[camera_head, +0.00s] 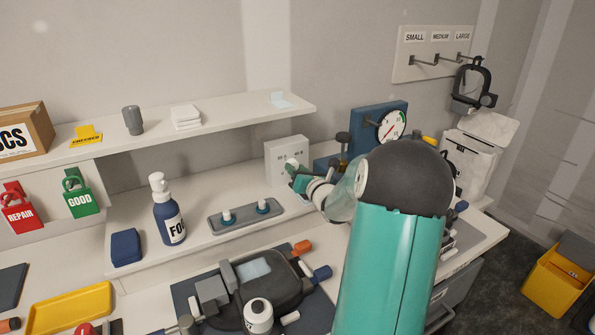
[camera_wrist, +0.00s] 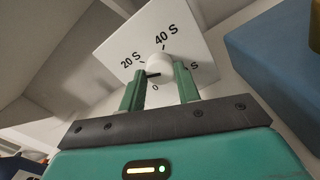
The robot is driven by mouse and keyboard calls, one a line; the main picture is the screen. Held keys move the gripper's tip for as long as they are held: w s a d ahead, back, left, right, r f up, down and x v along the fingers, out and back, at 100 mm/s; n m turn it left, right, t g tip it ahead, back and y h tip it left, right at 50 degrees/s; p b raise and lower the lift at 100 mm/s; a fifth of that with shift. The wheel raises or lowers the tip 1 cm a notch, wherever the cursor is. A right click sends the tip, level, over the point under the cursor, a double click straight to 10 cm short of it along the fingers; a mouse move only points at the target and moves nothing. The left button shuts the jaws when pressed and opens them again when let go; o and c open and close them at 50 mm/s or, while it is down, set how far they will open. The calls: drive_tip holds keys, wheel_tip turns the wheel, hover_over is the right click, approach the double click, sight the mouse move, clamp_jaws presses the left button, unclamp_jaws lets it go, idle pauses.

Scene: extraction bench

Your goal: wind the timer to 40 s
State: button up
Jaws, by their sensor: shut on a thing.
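The timer (camera_head: 287,150) is a white box standing at the back of the bench, below the shelf's right end. In the wrist view its white face (camera_wrist: 190,28) is tilted and carries the labels 0, 20 S and 40 S, with another label partly hidden by a finger. Its round white knob (camera_wrist: 160,66) has a dark mark at its lower left, between the 0 and 20 S labels. My gripper (camera_wrist: 160,80) has its green fingers on both sides of the knob and is shut on it. In the head view my gripper (camera_head: 294,174) reaches the timer's front, hiding the knob partly.
A blue gauge box (camera_head: 368,124) stands right of the timer. The shelf (camera_head: 232,117) runs above. A dark mask (camera_head: 262,285) lies nearer.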

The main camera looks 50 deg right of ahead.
idle(0.3)
drive_tip(key=o, duration=1)
drive_tip(key=shift+c, duration=0.2)
drive_tip(key=v, duration=1.4)
drive_tip(key=shift+d, duration=0.1)
